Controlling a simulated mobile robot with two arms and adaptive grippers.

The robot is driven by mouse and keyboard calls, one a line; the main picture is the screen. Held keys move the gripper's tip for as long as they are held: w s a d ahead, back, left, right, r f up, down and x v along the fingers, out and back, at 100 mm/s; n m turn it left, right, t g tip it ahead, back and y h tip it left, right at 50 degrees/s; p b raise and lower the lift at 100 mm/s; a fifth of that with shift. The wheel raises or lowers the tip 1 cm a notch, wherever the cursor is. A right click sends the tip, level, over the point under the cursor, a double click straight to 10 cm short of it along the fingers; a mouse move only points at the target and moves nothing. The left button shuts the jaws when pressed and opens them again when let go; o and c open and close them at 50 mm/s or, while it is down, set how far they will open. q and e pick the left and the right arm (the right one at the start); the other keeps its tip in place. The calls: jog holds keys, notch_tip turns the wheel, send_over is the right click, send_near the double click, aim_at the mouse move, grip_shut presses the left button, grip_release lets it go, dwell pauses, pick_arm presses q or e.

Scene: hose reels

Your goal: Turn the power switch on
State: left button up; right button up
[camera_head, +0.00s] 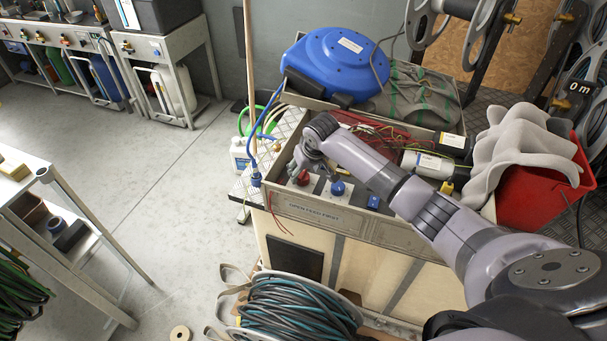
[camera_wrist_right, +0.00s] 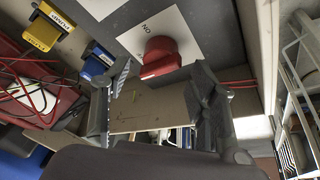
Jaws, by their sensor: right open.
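A red rotary switch (camera_head: 303,178) sits on a white plate at the left end of the open-topped box. In the right wrist view the red switch (camera_wrist_right: 160,57) shows close up, with the letters ON printed on its plate. My right gripper (camera_head: 309,159) is just over this end of the box. Its two fingers (camera_wrist_right: 155,102) stand apart in the right wrist view, with the red switch beyond the gap between them. Nothing is held between them. I cannot tell whether a finger touches the switch. My left gripper is out of view.
The box wall (camera_head: 310,211) stands in front. A blue reel (camera_head: 335,62) and a red bin (camera_head: 535,190) flank the box.

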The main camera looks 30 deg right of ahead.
aim_at(304, 174)
jog(key=shift+x, duration=1.5)
jog(key=shift+c, duration=0.4)
jog(key=c, duration=1.1)
jog(key=shift+o, duration=0.2)
